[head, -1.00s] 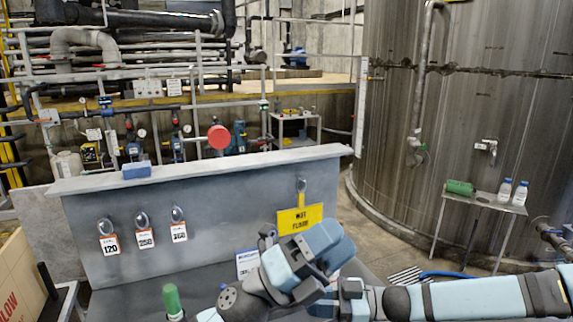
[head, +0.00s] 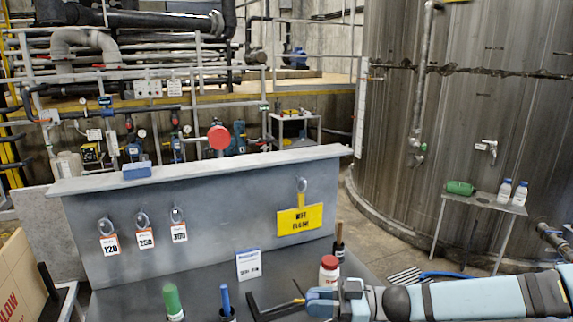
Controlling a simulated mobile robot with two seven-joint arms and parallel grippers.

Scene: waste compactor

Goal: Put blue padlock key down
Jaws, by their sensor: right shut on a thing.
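I cannot make out the blue padlock key in the head view. My right arm comes in from the right, low over the grey bench (head: 205,268). My right gripper (head: 318,300) is at the lower middle of the view, just in front of a red-capped white bottle (head: 329,272). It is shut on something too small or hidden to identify. My left gripper is not in view.
A green-topped item (head: 172,298) and a blue-topped item (head: 225,298) stand at the front. A dark angled object (head: 262,309) lies left of my gripper. A white card (head: 249,265) stands behind. Numbered tags (head: 145,239) and a yellow sign (head: 300,219) hang on the panel.

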